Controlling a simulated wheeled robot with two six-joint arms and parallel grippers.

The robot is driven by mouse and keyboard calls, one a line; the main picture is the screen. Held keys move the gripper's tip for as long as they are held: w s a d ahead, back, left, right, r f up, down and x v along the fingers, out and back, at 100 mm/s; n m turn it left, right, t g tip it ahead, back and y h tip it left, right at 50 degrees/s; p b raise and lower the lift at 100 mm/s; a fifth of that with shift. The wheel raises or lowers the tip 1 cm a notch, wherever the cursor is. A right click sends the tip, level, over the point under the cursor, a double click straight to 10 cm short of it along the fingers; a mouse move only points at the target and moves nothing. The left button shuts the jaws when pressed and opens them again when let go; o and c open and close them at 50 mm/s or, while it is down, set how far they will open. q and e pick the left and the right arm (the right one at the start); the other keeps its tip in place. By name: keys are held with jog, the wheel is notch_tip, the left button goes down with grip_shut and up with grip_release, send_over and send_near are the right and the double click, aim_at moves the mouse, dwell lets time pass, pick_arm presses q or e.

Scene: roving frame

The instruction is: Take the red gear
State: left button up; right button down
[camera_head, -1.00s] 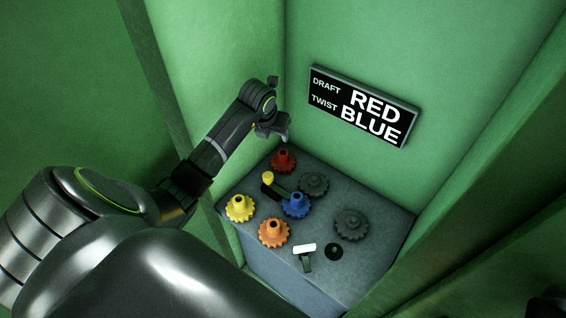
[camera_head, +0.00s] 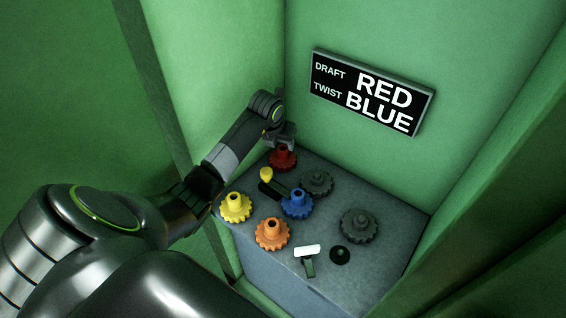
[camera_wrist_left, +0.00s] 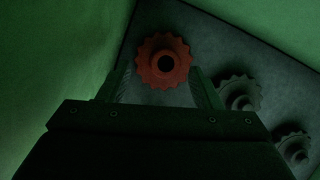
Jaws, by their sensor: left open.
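The red gear (camera_head: 283,161) sits at the back left corner of the grey block top. In the left wrist view the red gear (camera_wrist_left: 149,62) shows from above, with a dark hole in its hub. My left gripper (camera_head: 283,140) is open and empty, just above the red gear. In the left wrist view its two fingers (camera_wrist_left: 160,72) lie to either side of the gear's lower part; I see no grip on it. My right gripper is not seen.
A blue gear (camera_head: 297,204), yellow gear (camera_head: 235,209), orange gear (camera_head: 271,235) and two dark grey gears (camera_head: 317,183) (camera_head: 359,227) share the block (camera_head: 395,213). A yellow-tipped lever (camera_head: 266,175) and a white-topped handle (camera_head: 307,251) stand there. Green walls enclose the back; a sign (camera_head: 325,98) reads DRAFT RED, TWIST BLUE.

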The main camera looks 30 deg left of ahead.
aim_at(283, 149)
pick_arm(q)
jog(key=b+x, duration=0.4)
jog(key=shift+d+f, duration=0.35)
jog(key=shift+f, duration=0.1)
jog(key=shift+w+f+b, duration=0.2)
jog(key=shift+b, duration=0.15)
jog(key=shift+r, duration=0.1)
jog(key=c, duration=1.2)
jog(key=shift+c, duration=0.2)
jog(key=shift+r, duration=0.1)
